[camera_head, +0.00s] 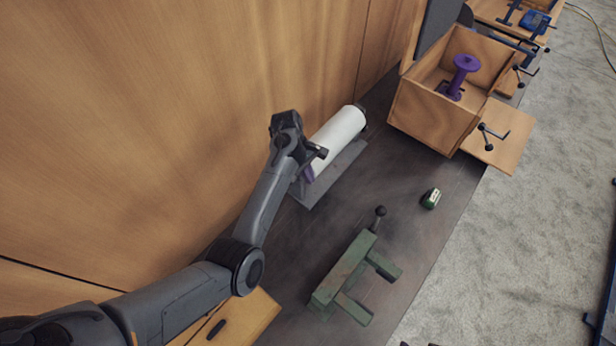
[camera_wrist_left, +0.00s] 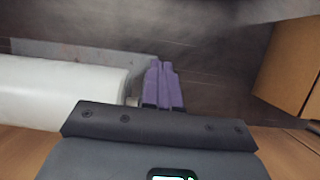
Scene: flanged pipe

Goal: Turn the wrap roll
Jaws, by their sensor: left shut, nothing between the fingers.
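The white wrap roll (camera_head: 338,136) lies in a grey holder (camera_head: 340,170) on the dark bench against the wooden wall. The roll also shows at the left of the left wrist view (camera_wrist_left: 65,92), with part of the holder (camera_wrist_left: 60,50) behind it. My left gripper (camera_head: 308,175) is at the roll's near end, its purple fingers closed together and empty. In the left wrist view the fingers (camera_wrist_left: 162,85) are just beside the roll's end, near a small stub. I cannot tell whether they touch it. My right gripper is not in view.
A green vise-like tool (camera_head: 342,272) stands on the near bench. A small green and white object (camera_head: 431,198) lies to its right. A wooden box (camera_head: 430,112) at the back right holds a purple flanged pipe (camera_head: 463,75). The bench between them is clear.

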